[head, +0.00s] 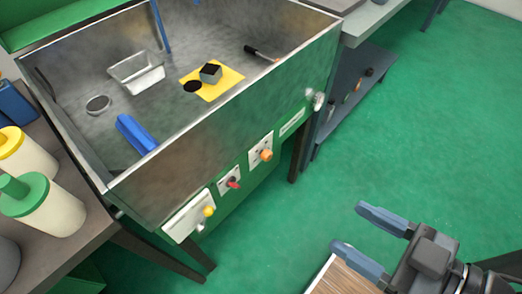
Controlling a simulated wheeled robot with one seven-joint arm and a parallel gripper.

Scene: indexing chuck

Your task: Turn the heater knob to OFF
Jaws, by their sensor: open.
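The front of a metal basin (150,190) carries several controls on its green panel. An orange knob (266,155) sits on a white plate with small dark marks. A red knob (233,183) sits on a white plate left of it. A yellow knob (208,211) sits on a larger white plate further left. The labels are too small to read, so I cannot tell which is the heater knob or where OFF is. My gripper (349,227) is at the lower right, open and empty, over the floor and apart from all the knobs.
The basin holds a blue block (136,134), a metal tray (137,72) and a yellow mat (228,85) with a dark-topped block. Bottles with yellow (12,141) and green lids stand on a left table. Green floor (400,130) is clear right of the basin.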

